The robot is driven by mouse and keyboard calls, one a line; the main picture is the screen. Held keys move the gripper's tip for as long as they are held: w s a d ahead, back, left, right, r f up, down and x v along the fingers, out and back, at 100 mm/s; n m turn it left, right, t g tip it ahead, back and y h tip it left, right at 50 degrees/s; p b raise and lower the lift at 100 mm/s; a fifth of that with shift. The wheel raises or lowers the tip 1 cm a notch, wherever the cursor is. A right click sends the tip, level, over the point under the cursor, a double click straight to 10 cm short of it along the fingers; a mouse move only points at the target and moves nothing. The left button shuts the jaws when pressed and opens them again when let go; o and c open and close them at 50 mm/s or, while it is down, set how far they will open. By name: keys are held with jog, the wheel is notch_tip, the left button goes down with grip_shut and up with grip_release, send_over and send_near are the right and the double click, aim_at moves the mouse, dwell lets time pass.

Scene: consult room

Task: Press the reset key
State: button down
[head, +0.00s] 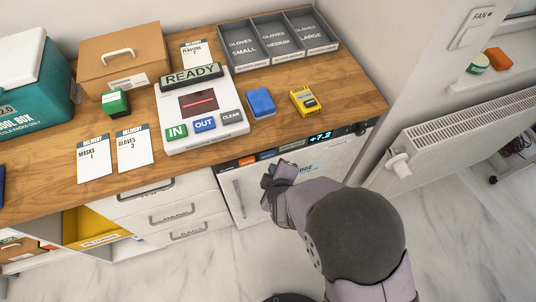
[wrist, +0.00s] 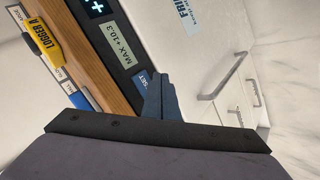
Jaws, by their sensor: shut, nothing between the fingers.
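The fridge's control strip (head: 300,148) runs along its top front edge, with a lit display (head: 320,136) reading about +7.2. Left of the display are a pale label (head: 291,146), a blue key (head: 268,155) and an orange key (head: 247,161). In the wrist view the label (wrist: 118,60) reads MAX +10.3, and the blue key (wrist: 141,78) shows the letters SET, partly behind my fingers. I cannot read the orange key. My gripper (head: 277,172) is shut and empty, just in front of the strip; its fingertips (wrist: 157,76) appear near the blue key. Contact is unclear.
On the counter stand a white READY device (head: 205,135) with IN, OUT and CLEAR keys, a blue block (head: 261,102), a yellow logger (head: 305,101) and a grey glove tray (head: 280,53). A radiator (head: 470,135) is at right. The fridge door handle (head: 239,198) sticks out below.

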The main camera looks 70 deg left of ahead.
jog(key=shift+a, duration=0.55)
jog(key=shift+a, duration=0.95)
dwell(2.8)
jog(key=shift+d+r+p, duration=0.1)
jog(key=shift+d+p, duration=0.1)
jog(key=shift+p, duration=0.1)
jog(key=shift+d, duration=0.7)
jog(key=shift+d, duration=0.15)
jog(key=shift+d, duration=2.35)
